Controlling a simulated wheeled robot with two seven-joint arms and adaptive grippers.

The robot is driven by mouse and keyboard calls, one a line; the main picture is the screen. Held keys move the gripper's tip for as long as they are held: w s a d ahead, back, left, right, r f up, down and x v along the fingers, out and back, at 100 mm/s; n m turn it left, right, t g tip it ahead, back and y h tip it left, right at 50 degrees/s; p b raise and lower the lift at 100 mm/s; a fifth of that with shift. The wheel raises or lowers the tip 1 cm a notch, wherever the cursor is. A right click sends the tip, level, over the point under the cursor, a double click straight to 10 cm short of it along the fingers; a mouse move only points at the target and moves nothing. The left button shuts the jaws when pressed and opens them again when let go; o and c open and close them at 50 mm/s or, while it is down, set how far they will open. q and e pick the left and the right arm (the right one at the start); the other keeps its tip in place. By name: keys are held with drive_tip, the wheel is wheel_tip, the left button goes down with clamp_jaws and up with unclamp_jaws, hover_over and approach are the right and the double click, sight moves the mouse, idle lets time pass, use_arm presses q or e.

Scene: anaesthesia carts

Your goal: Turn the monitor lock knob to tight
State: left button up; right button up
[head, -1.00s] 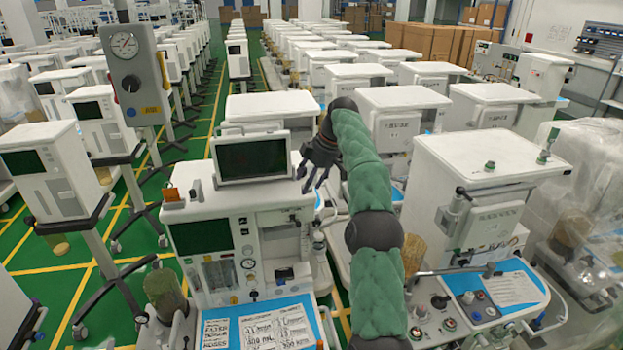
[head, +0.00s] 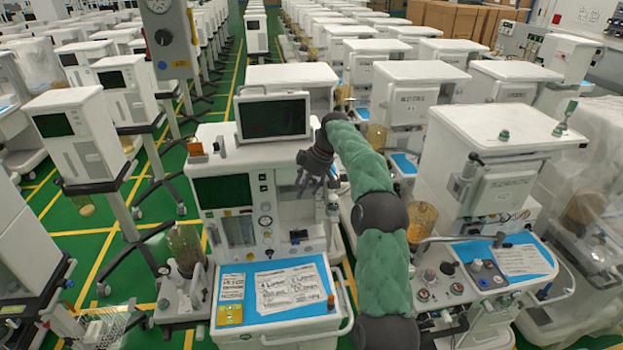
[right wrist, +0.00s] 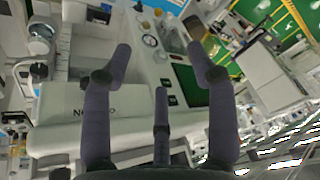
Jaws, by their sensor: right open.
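The monitor (head: 273,117), a dark screen in a pale frame, stands on top of the near white anaesthesia cart (head: 263,154) in the head view. I cannot pick out its lock knob in either view. My right gripper (head: 315,182) is at the cart's upper right front edge, below and right of the monitor. In the right wrist view the right gripper (right wrist: 158,52) has its fingers spread, with nothing between them. White cart surfaces and a dark green screen (right wrist: 189,84) lie behind the fingers. My left gripper is not in view.
Another white cart (head: 500,130) stands close on the right, with a blue-covered work surface (head: 505,258). A blue-edged tray with papers (head: 270,287) juts from the near cart. A screen unit on a stand (head: 80,135) is at left. Green floor shows between the rows.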

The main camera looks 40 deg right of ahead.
drive_tip(key=shift+s+a+b+x, duration=0.1)
drive_tip(key=shift+s+b+x, duration=0.05)
drive_tip(key=shift+x, duration=0.6)
drive_tip(key=shift+s+a+b+x, duration=0.1)
drive_tip(key=shift+a+x, duration=0.05)
drive_tip(key=shift+x, duration=0.6)
drive_tip(key=shift+s+a+b+x, duration=0.1)
drive_tip(key=shift+s+b+x, duration=0.05)
drive_tip(key=shift+x, duration=0.6)
